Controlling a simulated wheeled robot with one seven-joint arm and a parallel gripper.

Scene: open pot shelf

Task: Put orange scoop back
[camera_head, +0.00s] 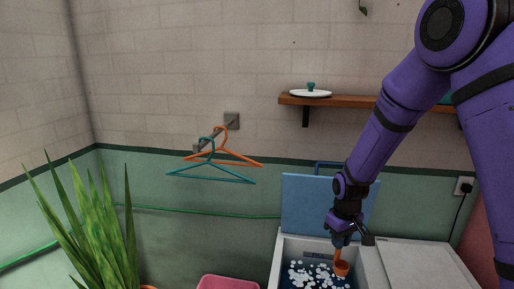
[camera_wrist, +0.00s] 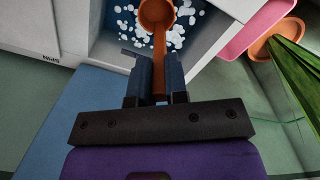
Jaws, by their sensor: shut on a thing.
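The orange scoop (camera_head: 341,268) hangs from my gripper (camera_head: 340,239) at the mouth of an open white chest (camera_head: 275,262), over its right part. In the wrist view my gripper (camera_wrist: 159,78) is shut on the scoop's handle, and the scoop's round cup (camera_wrist: 157,12) points away from the fingers. Behind the cup, white pieces (camera_head: 310,274) lie on the chest's dark blue inside. I cannot tell whether the cup touches them.
The chest's blue lid (camera_head: 308,205) stands open at its back. A pink tub (camera_head: 228,282) and a spiky plant (camera_head: 98,235) are to the left. Hangers (camera_head: 212,175) hang on a wall rail. A wooden shelf (camera_head: 350,101) bears a white pot lid (camera_head: 310,93).

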